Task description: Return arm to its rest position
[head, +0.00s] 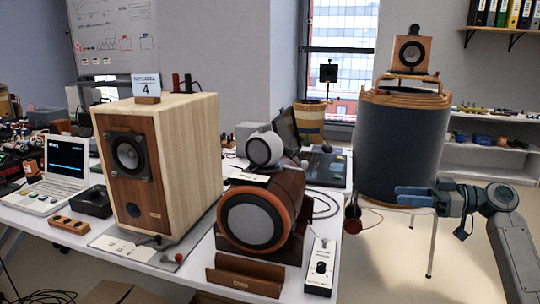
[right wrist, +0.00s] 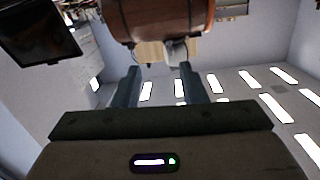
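My right gripper (head: 398,196) is at the right side of the head view, its blue-grey fingers pointing left, in front of the large dark blue drum (head: 402,140). It is beyond the right edge of the table (head: 334,206). In the right wrist view its two fingers (right wrist: 158,72) stand apart with nothing gripped between them. A brown rounded object (right wrist: 158,18) shows beyond the fingertips there. My left gripper is not in view.
A tall wooden speaker (head: 205,150) and a round orange-rimmed speaker (head: 252,220) stand on the table. A laptop (head: 66,168) sits at left. The floor at right is open.

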